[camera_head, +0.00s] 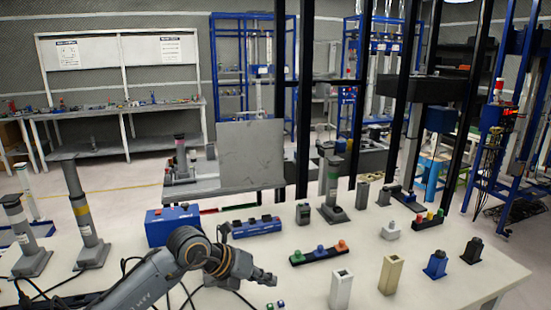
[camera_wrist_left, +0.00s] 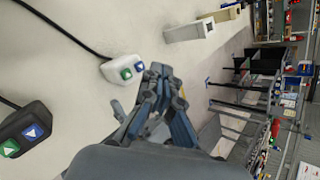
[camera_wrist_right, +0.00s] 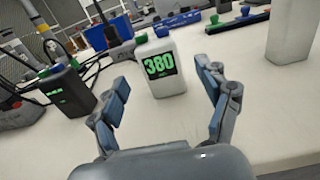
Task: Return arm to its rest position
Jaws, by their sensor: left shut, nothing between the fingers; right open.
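My left arm comes in from the lower left of the head view and reaches low over the white table (camera_head: 372,285). My left gripper (camera_head: 266,278) is shut and empty above the table's front part. In the left wrist view its fingers (camera_wrist_left: 160,72) are together, near a white box with green and blue buttons (camera_wrist_left: 122,69). My right gripper (camera_wrist_right: 164,78) is open and empty in the right wrist view. A white box with a green "380" display (camera_wrist_right: 165,70) stands beyond and between its fingers, apart from them. The right arm is not visible in the head view.
A dark button box (camera_wrist_left: 26,128) lies by the left gripper's side. A dark display box (camera_wrist_right: 68,90) stands left of the right gripper. Upright blocks (camera_head: 390,274), a blue case (camera_head: 172,224) and a button strip (camera_head: 319,254) stand on the table. Cables run near my left arm.

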